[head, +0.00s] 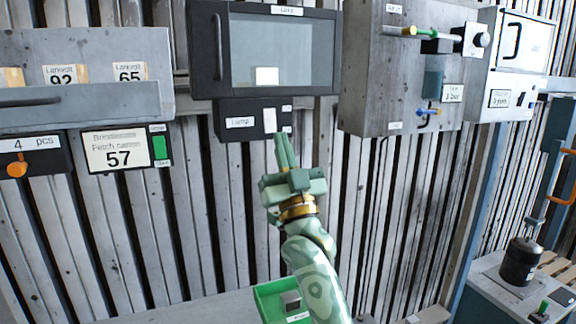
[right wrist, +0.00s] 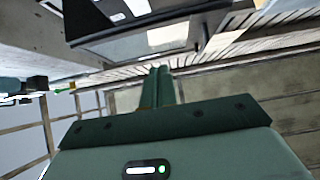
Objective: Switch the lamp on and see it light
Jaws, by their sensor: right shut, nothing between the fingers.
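A black switch box (head: 246,136) labelled "Lamp" hangs on the ribbed wall in the head view, with a pale rocker switch (head: 270,120) right of its label. Above it is a dark cabinet (head: 202,85) with a grey-blue window (head: 285,45); a small white block (head: 267,76) shows low in it. I see no bright glow there. My right gripper (head: 284,138) is shut and empty, its fingertips pointing up just below and right of the rocker. I cannot tell whether they touch the box. The shut fingers also show in the right wrist view (right wrist: 160,72). My left gripper is out of view.
A grey box (head: 362,75) with knobs and handles hangs to the right. A display reading 57 (head: 118,150) and an orange knob (head: 17,168) are at left. The wall below the switch box is bare.

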